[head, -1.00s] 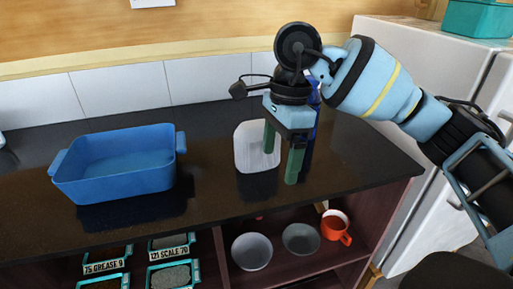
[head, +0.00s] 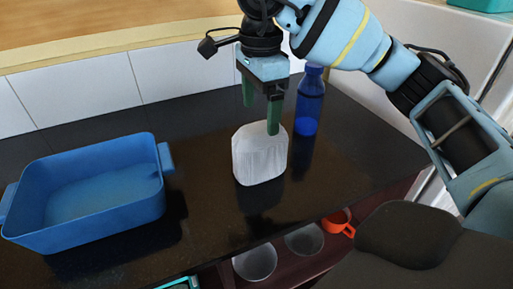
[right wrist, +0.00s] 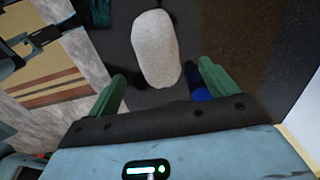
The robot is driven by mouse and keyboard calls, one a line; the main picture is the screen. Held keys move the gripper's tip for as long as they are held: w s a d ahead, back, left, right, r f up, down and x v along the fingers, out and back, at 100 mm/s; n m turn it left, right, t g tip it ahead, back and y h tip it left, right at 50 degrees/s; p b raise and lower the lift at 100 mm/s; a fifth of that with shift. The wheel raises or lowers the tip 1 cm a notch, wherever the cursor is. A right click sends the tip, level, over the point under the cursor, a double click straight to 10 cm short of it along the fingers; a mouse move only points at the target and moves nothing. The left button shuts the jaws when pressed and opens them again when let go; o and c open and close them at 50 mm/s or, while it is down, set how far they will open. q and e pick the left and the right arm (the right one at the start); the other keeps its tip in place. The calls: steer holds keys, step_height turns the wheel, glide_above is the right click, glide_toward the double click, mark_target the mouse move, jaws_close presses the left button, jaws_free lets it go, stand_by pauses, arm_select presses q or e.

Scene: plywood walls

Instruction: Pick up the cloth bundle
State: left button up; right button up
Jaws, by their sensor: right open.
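The cloth bundle (head: 259,158) is a whitish, rounded block standing on the dark counter in the middle of the head view. It also shows in the right wrist view (right wrist: 157,48), just beyond the fingers. My right gripper (head: 260,118) has green fingers, open and empty, above the bundle. In the head view, one fingertip overlaps the bundle's top edge; I cannot tell whether they touch. In the right wrist view, the open fingers (right wrist: 161,74) are spread, with the bundle ahead of the gap. My left gripper is not in view.
A blue bottle (head: 309,101) stands close behind and right of the bundle. A blue tray (head: 112,213) sits on the counter at left. Below the counter are shelves with bowls (head: 256,262) and an orange mug (head: 338,222). Bare counter lies between tray and bundle.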

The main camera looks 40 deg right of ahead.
mark_target(260, 139)
steer(key=shift+s+f, duration=0.1)
steer(key=shift+f, duration=0.35)
steer(key=shift+w+f, duration=0.2)
steer(key=shift+f, duration=0.7)
steer(key=shift+s+f, duration=0.2)
steer(key=shift+f, duration=2.35)
steer(key=c, duration=1.1)
steer(key=shift+r, duration=0.1)
